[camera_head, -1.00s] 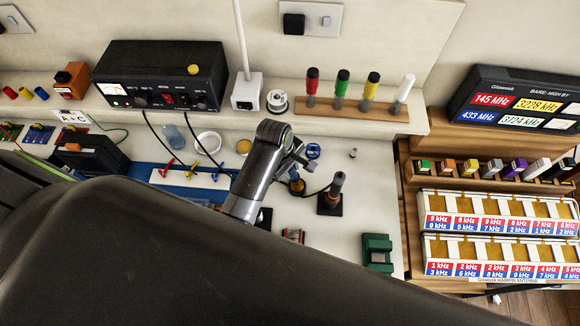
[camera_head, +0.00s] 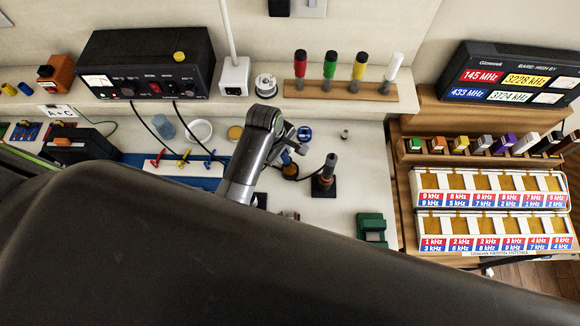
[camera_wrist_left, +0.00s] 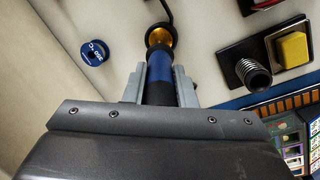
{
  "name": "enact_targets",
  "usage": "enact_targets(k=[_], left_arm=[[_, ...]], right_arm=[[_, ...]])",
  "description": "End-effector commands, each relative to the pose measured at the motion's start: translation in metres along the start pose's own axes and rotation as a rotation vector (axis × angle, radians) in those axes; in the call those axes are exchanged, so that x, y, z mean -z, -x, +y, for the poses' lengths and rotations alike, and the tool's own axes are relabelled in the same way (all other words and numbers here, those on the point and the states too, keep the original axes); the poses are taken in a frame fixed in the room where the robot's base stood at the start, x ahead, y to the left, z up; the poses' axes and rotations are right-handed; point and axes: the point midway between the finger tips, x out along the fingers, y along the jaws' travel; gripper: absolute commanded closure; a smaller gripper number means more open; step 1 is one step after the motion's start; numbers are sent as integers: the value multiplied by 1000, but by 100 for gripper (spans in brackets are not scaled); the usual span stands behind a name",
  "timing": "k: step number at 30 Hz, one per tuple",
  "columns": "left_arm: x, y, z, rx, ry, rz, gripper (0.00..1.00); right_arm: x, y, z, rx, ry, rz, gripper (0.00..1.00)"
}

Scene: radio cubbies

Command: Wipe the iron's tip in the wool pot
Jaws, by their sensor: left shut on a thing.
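My left gripper (camera_wrist_left: 160,88) is shut on the blue handle of the iron (camera_wrist_left: 158,70), which has a gold collar and a black cable at its far end. In the head view the gripper (camera_head: 290,147) is over the bench, with part of the iron (camera_head: 289,168) showing below it. The iron's tip is hidden. A round pot with a gold top (camera_head: 235,133), which looks like the wool pot, stands left of the gripper, apart from it. A stand with a metal coil (camera_wrist_left: 253,75) is right of the iron in the wrist view. My right gripper is out of view.
A blue spool (camera_head: 304,133) lies beyond the gripper. A dark upright tool on a black base (camera_head: 325,178) stands to its right. A white bowl (camera_head: 200,130) and bluish cup (camera_head: 165,127) are left. A yellow sponge (camera_wrist_left: 292,48) is beside the coil stand. My dark arm hides the foreground.

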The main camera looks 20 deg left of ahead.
Motion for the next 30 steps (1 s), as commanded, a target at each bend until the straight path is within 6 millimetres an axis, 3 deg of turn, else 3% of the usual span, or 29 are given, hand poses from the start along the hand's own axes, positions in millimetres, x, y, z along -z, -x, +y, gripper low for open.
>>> enact_targets(k=[30], left_arm=[[0, -2, -1, 3, 1, -1, 99]], right_arm=[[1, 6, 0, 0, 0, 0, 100]])
